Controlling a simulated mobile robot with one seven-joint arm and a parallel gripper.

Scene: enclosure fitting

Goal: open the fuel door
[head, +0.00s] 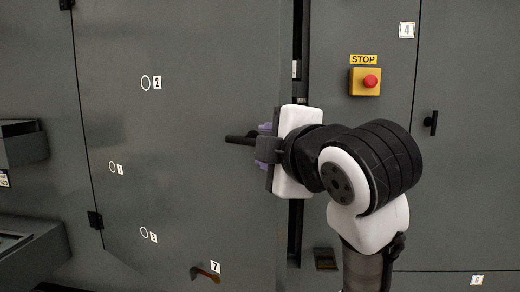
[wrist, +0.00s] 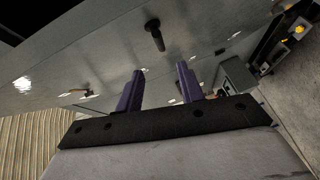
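A large grey door panel (head: 190,190) marked 1, 2, 3 and 7 fills the left middle of the head view. No label that I can read names it the fuel door. A dark gap runs along its right edge, so it looks slightly ajar. A black bar handle (head: 238,139) sticks out near that edge. The handle also shows in the wrist view (wrist: 154,36), beyond my fingertips. My gripper (head: 262,146) is beside the handle in the head view. In the wrist view my gripper (wrist: 160,69) has its two purple fingers apart with nothing between them.
A red stop button on a yellow box (head: 366,82) is on the fixed panel at right. Grey boxes (head: 25,150) jut out at far left. A dark hinge (head: 95,220) is on the panel's left edge.

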